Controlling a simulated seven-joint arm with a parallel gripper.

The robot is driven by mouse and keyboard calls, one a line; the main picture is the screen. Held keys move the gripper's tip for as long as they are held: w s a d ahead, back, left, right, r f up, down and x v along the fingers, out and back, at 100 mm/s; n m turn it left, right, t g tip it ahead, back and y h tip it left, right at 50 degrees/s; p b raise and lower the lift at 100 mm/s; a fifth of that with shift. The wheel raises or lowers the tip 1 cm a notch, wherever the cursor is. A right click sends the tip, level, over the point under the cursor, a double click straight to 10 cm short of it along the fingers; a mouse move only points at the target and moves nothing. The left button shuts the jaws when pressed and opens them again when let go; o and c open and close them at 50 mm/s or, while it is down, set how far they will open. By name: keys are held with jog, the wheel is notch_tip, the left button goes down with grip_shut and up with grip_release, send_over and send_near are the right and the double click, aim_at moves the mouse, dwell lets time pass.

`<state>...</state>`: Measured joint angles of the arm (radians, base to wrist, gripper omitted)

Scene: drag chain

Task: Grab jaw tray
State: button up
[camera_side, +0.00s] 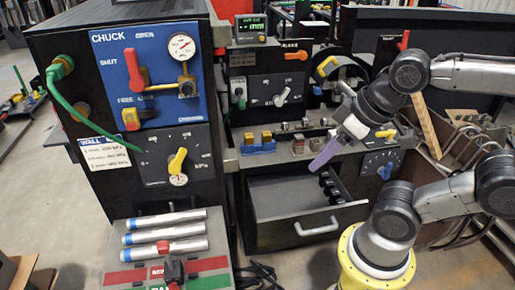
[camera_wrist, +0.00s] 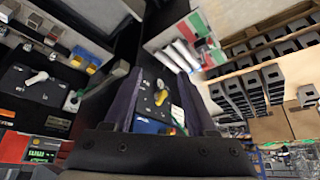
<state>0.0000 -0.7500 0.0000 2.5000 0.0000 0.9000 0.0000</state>
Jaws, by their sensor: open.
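My gripper (camera_side: 318,165) hangs tilted over the open drawer in the side view, its purple fingers pointing down and left. In the wrist view the two fingers (camera_wrist: 158,88) stand apart with nothing held between them. A small blue tray with yellow blocks (camera_side: 258,149) sits on the ledge to the left of my gripper; it also shows at the upper left of the wrist view (camera_wrist: 90,47). Grey and reddish blocks (camera_side: 299,143) sit to its right, apart from my fingers. I cannot tell for certain which holder is the jaw tray.
The black drawer (camera_side: 318,227) stands open below, with dark pieces along its right inner side. The chuck panel (camera_side: 150,75) rises at the left. Silver cylinders (camera_side: 165,232) lie on a front stand. A bin of grey brackets (camera_side: 470,140) is at the right.

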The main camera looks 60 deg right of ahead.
dwell(0.4)
jog(key=shift+o, duration=0.8)
